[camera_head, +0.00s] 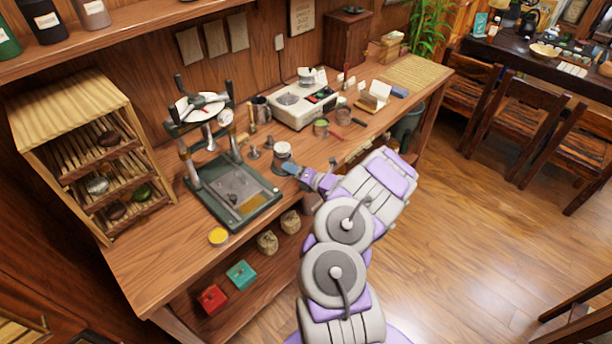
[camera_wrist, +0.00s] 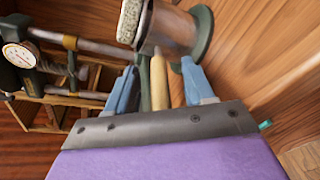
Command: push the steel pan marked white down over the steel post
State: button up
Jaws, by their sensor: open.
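A steel cylinder (camera_head: 282,152) with a pale top stands upright on the bench at my gripper (camera_head: 292,169). It seems to be the pan, but I cannot read any marking on it. The wrist view shows the cylinder (camera_wrist: 172,28) close up, with a pale speckled top and a round green base. A pale wooden handle (camera_wrist: 159,82) reaches from its side toward me. My gripper (camera_wrist: 160,80) is open in the wrist view, one blue finger on each side of the handle. Contact cannot be told. No steel post can be made out for certain; it may be hidden under the cylinder.
A press (camera_head: 205,115) with a dial stands left of the cylinder, over a dark green tray (camera_head: 211,220). Small metal pieces (camera_head: 253,151) stand between press and cylinder. A white scale (camera_head: 302,104) is behind. A wooden rack (camera_head: 75,115) stands far left. The bench's front left is mostly clear.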

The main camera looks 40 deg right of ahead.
jog(key=p+v, duration=0.4)
jog(key=v, duration=1.3)
